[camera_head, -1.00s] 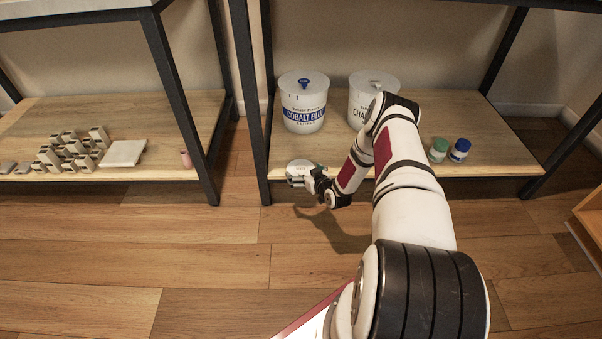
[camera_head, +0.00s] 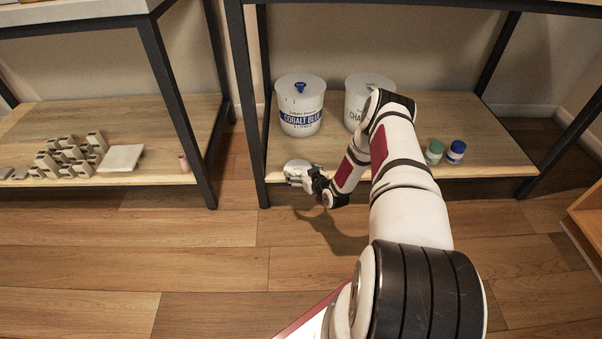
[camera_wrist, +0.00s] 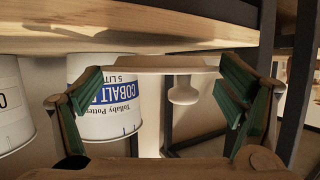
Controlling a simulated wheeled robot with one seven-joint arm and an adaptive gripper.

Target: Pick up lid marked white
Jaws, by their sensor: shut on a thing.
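A pale round lid (camera_head: 297,164) is at the front left edge of the low right shelf in the head view. In the wrist view, which is upside down, the lid (camera_wrist: 150,64) spans between my fingers, with a pale knob on it. My gripper (camera_head: 305,178) reaches in from the right in the head view. In the wrist view my gripper (camera_wrist: 162,98) has its green-padded fingers on either side of the lid, shut on its rim. No marking on the lid is readable. Whether it touches the shelf is unclear.
A cobalt blue bucket (camera_head: 300,105) stands behind the lid. A second white bucket (camera_head: 366,84) stands right of it, partly behind my arm. Green (camera_head: 434,152) and blue-capped (camera_head: 456,152) jars stand farther right. A black shelf post (camera_head: 251,120) rises close left of the lid.

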